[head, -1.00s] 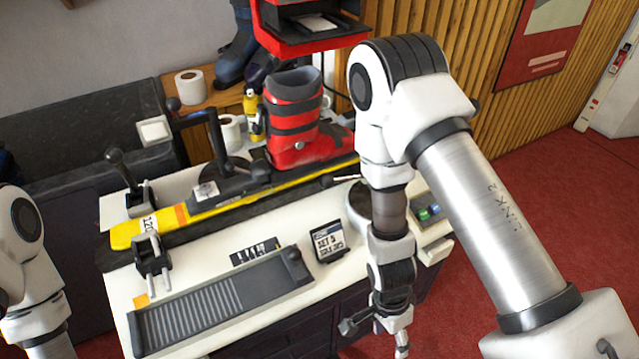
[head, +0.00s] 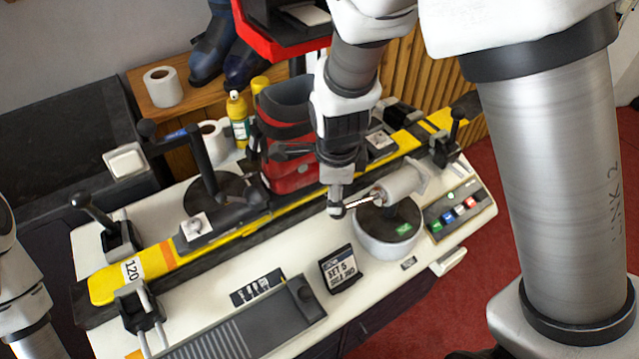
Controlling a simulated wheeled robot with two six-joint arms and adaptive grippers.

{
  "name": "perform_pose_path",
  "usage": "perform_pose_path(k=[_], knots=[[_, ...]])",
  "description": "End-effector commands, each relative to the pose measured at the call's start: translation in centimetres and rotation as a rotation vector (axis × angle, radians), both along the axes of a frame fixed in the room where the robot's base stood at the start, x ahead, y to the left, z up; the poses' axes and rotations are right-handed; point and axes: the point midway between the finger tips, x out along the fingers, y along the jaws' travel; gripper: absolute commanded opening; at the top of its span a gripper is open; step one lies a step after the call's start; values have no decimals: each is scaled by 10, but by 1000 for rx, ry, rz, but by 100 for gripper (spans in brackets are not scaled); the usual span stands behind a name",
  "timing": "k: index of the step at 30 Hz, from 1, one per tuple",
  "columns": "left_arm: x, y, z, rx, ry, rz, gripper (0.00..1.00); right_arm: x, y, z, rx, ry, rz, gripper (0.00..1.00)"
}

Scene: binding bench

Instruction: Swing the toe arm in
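Two swing arms show in the head view, and I cannot tell which is the toe arm. A silver arm (head: 404,183) sits on a round grey pedestal (head: 385,238) with a green label; its thin rod points left, apart from the boot as far as I can see. A black arm (head: 198,157) with a knob and blue label stands over the ski's left part. The red boot (head: 290,118) stands on the yellow ski (head: 190,257), partly hidden by my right arm. My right gripper (head: 308,181) has its fingers spread, one by the rod's tip. My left gripper is out of view.
Two clamps, (head: 140,308) and (head: 115,238), flank the ski's left end; another lever (head: 447,143) stands at its right. A small sign (head: 341,269), a ribbed tray (head: 270,320) and a button panel (head: 460,209) line the bench front. A yellow bottle (head: 238,120) stands behind.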

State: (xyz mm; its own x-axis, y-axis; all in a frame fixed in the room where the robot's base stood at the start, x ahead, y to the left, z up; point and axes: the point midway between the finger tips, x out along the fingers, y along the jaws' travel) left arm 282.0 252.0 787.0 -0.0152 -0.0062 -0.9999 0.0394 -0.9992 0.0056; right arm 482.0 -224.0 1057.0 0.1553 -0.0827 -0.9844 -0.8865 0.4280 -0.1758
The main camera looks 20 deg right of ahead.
Motion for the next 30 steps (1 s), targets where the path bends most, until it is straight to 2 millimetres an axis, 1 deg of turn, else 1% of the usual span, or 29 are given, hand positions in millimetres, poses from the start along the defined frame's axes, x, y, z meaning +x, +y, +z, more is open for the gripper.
perform_pose_path(k=[2, 4, 9, 13, 17, 23, 24, 26, 27, 28, 29, 30], knots=[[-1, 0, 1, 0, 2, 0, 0, 0, 0, -4, 0, 1, 0, 63], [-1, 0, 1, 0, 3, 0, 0, 1, -1, -13, 1, 4, 0, 63], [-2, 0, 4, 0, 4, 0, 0, 6, -4, -46, 0, 5, 1, 63], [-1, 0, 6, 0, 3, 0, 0, 10, -6, -67, 0, 5, 1, 63], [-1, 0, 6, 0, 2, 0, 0, 11, -7, -76, -1, 1, 1, 63], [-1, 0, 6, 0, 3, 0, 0, 11, -7, -76, 0, 0, 1, 63], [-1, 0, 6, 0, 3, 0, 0, 11, -7, -76, 0, 0, 1, 49], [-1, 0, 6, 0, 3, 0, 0, 11, -7, -76, 0, 0, 1, 28], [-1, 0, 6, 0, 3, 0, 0, 11, -7, -76, -1, 1, 1, 13], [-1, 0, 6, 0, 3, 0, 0, 11, -7, -76, -1, 1, 1, 3], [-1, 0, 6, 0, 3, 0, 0, 11, -7, -76, -1, 1, 1, 0], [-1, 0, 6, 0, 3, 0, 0, 11, -7, -76, -1, 1, 1, 0]])
